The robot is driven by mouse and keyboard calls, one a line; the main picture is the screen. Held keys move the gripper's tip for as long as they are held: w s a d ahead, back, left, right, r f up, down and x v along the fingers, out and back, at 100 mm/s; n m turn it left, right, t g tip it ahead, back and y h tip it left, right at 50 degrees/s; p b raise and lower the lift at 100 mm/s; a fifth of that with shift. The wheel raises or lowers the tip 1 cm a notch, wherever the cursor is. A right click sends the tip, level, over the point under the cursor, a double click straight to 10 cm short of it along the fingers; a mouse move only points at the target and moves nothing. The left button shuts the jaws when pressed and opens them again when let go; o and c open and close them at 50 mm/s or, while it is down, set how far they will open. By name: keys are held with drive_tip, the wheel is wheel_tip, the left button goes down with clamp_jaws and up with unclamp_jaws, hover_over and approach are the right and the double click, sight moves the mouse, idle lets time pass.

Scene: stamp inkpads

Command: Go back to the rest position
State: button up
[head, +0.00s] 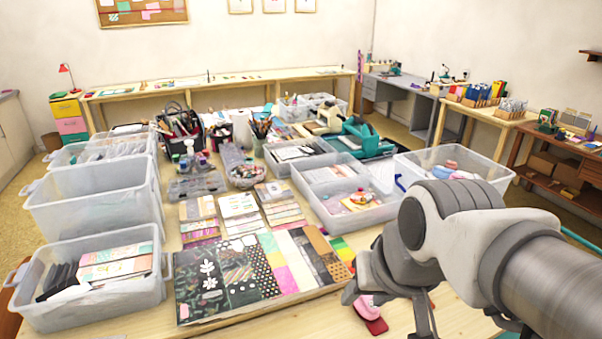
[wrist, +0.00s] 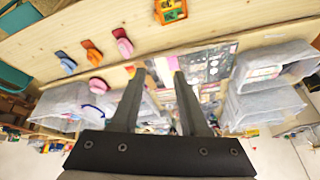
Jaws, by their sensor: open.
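My gripper (head: 388,308) hangs over the front right of the table in the head view. In the wrist view my gripper (wrist: 158,76) is open, with nothing between its two dark fingers. A pink stamp piece (head: 368,305) with a red pad lies just below the fingers in the head view, partly hidden by them. In the wrist view a blue piece (wrist: 66,62), an orange piece (wrist: 92,52) and a pink piece (wrist: 122,42) lie in a row on the wooden table, apart from the fingers. An orange case (wrist: 171,11) lies at the top.
Patterned paper sheets (head: 250,275) cover the table's front middle. Clear bins stand at left (head: 95,200) and front left (head: 90,290). More bins stand at right (head: 350,222) and far right (head: 470,160). A teal machine (head: 362,138) stands behind.

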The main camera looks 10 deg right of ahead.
drive_tip(key=shift+s+d+r+n+t+h, duration=0.15)
drive_tip(key=shift+s+d+r+n, duration=0.2)
drive_tip(key=shift+s, duration=0.2)
drive_tip(key=shift+s+d+r+n+t+h, duration=0.15)
drive_tip(key=shift+s+d+r+n, duration=0.15)
drive_tip(key=shift+s, duration=0.2)
idle(0.6)
